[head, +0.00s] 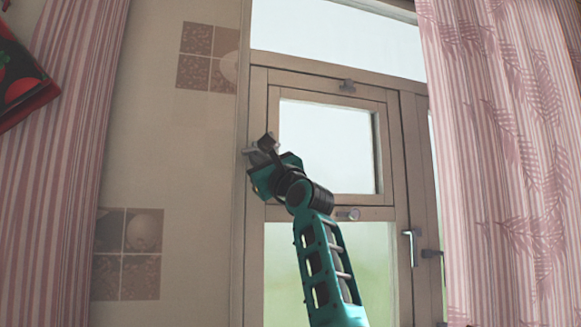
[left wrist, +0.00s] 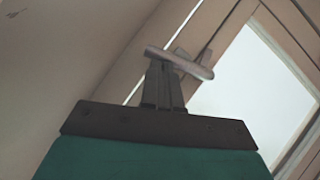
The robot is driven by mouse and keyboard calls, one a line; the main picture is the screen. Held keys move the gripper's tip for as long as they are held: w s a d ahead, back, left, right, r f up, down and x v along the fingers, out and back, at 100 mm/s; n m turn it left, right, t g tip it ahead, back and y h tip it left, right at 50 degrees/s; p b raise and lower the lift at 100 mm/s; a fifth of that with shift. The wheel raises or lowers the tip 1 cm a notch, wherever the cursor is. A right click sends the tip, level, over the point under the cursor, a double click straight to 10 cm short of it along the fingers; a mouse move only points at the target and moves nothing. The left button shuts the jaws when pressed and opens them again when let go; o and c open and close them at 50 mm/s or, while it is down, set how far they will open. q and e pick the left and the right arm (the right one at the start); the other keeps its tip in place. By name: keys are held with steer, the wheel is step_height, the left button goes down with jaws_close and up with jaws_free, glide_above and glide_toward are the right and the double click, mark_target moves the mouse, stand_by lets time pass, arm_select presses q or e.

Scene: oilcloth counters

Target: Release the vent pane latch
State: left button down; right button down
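The vent pane (head: 328,145) is the small framed upper pane of the window, and it sits flush in its frame. My left gripper (head: 262,150) is at the left edge of its wooden frame. In the left wrist view, a grey metal latch handle (left wrist: 198,70) lies across the tips of my left gripper (left wrist: 163,62). The two dark fingers are close together and look shut. I cannot tell whether they touch the handle. The latch is hard to tell apart from the fingers in the head view. My right gripper is not in view.
Window handles (head: 411,240) are at the right. Pink curtains hang at the left (head: 62,170) and right (head: 500,160). A tiled wall (head: 170,150) lies left of the window.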

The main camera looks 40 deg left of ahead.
arm_select(q)
steer(key=shift+s+a+r, duration=0.35)
steer(key=shift+s+r, duration=0.1)
steer(key=shift+r, duration=0.35)
stand_by(0.4)
steer(key=s+d+f+b, duration=0.4)
steer(key=d+f+b, duration=0.1)
steer(key=d+f, duration=0.3)
steer(key=shift+f+b, duration=0.4)
steer(key=shift+f, duration=0.45)
steer(key=shift+s, duration=0.1)
